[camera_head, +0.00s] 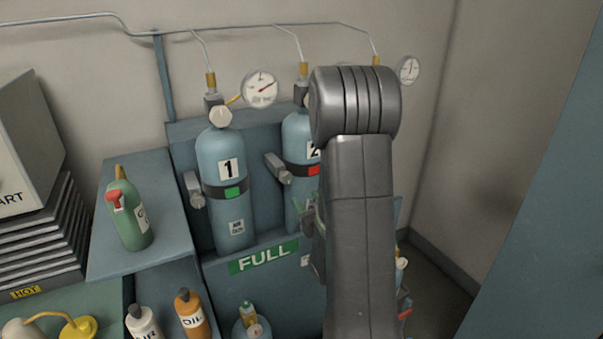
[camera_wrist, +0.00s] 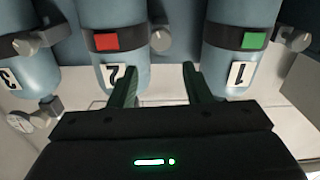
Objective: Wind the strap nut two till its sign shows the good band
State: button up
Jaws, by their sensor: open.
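Cylinder 2 (camera_head: 297,195) is blue, with a dark strap and a red sign (camera_head: 313,170); my arm hides its right side. Strap nut two (camera_head: 278,168) is a grey knob on the strap's left. In the wrist view, which is upside down, strap nut two (camera_wrist: 160,40) sits between cylinders 2 and 1, beside the red sign (camera_wrist: 105,42). My gripper (camera_wrist: 161,82) is open and empty. Its green fingers point toward the nut, which appears beyond and between the tips, apart from them. In the head view my gripper is mostly behind my arm.
Cylinder 1 (camera_head: 222,165) shows a green sign and has its own strap nut (camera_head: 195,190) at its left. Cylinder 3 (camera_wrist: 18,78) stands on the other side. Gauges (camera_head: 260,88) and pipes run above. A green bottle (camera_head: 127,213) stands on the left ledge.

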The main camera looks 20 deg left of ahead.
aim_at(287, 180)
jog(key=p+x, duration=0.4)
jog(key=x, duration=0.9)
jog(key=shift+w+a, duration=0.15)
jog(key=shift+a, duration=0.2)
jog(key=c, duration=0.7)
jog(key=shift+f+b, duration=0.1)
jog(key=shift+b, duration=0.25)
